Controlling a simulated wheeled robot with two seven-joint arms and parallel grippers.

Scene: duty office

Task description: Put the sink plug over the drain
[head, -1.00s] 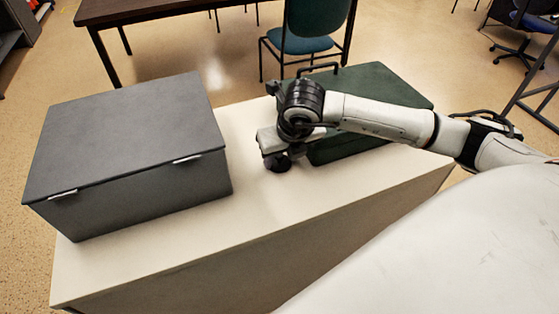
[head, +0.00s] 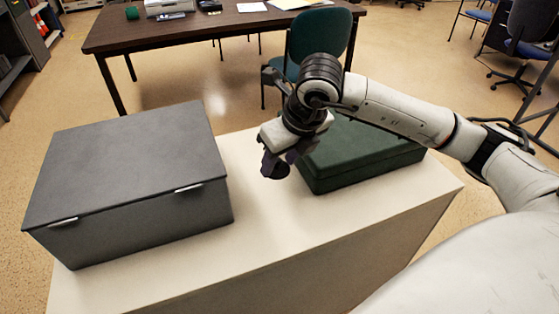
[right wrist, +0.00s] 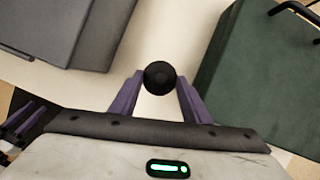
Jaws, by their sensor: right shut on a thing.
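The sink plug is a small round black piece (right wrist: 160,77) between the purple fingertips in the right wrist view. My right gripper (head: 277,164) is shut on it, above the pale top of the cabinet (head: 262,220), between the grey box and the green case. In the head view the plug and fingertips blend into one dark shape. Purple finger-like parts, apparently of my left gripper (right wrist: 20,125), show at the left edge of the right wrist view; their opening is unclear. No sink or drain is in view.
A closed grey box (head: 130,165) stands on the left of the cabinet top. A dark green case (head: 365,155) lies close to the right of my gripper. The front strip of the top is clear. Behind are a green chair (head: 318,40) and a brown desk (head: 210,30).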

